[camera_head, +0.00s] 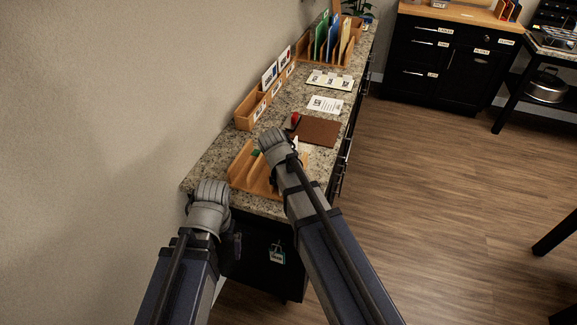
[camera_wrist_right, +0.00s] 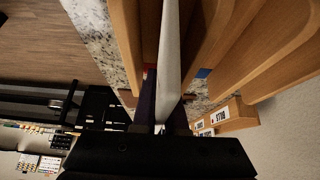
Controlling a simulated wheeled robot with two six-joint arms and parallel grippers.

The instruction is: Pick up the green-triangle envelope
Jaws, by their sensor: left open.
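A thin pale envelope (camera_wrist_right: 170,55) stands edge-on in a slot of a wooden rack in the right wrist view. My right gripper (camera_wrist_right: 165,108) has its dark fingers close along both sides of it and looks shut on it. Its face is hidden, so no triangle shows. In the head view my right wrist (camera_head: 273,143) is over the near wooden rack (camera_head: 243,170) and hides much of it; a small green patch (camera_head: 256,152) shows there. My left gripper (camera_head: 237,243) is open and empty, low by the counter's near end, partly hidden by its wrist.
A brown mat (camera_head: 317,131) and a red item (camera_head: 295,118) lie beyond the near rack. White label cards (camera_head: 325,104) lie farther along the speckled counter. A wooden box (camera_head: 250,110) stands along the wall. A far rack (camera_head: 330,45) holds several coloured folders.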

